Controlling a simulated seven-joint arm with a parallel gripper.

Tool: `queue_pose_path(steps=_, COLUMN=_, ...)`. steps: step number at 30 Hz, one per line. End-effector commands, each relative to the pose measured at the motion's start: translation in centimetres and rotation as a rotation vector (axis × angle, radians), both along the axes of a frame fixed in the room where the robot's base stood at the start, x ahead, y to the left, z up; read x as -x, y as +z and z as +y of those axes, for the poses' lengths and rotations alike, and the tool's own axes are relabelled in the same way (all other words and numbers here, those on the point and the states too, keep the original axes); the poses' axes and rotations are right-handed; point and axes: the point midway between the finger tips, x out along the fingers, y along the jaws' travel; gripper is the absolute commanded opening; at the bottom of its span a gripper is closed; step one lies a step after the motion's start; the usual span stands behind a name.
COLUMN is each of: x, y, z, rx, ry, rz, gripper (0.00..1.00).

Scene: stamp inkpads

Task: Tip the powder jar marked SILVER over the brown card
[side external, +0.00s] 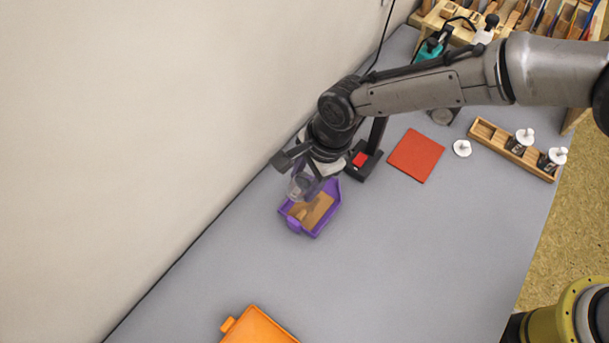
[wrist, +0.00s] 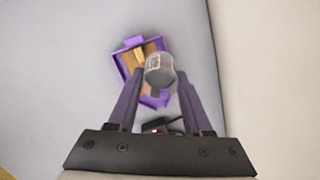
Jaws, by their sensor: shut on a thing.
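My gripper (wrist: 159,108) is shut on a clear jar (wrist: 160,76), held above a purple tray. The jar also shows in the side external view (side external: 299,187), partly behind my gripper; its label is too small to read. The brown card (side external: 317,208) lies in the purple tray (side external: 325,227). In the wrist view the card (wrist: 131,62) is partly hidden by the jar. I cannot tell how far the jar is tilted or whether any powder is in it.
A wooden rack (side external: 486,134) with two white-topped jars stands at the right, a loose white lid (side external: 462,148) beside it. A red card (side external: 416,156) lies nearby. An orange tray (side external: 257,328) is at the front. The middle of the grey table (side external: 400,250) is clear.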

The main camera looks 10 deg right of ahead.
Motion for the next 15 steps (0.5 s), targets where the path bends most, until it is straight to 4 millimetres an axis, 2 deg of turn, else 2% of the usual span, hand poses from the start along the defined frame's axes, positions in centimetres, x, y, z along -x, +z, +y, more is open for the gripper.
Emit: queue_pose_path(steps=15, x=-0.03, y=-0.90, z=-0.22, rx=-0.245, ry=-0.003, rz=0.001, gripper=0.00)
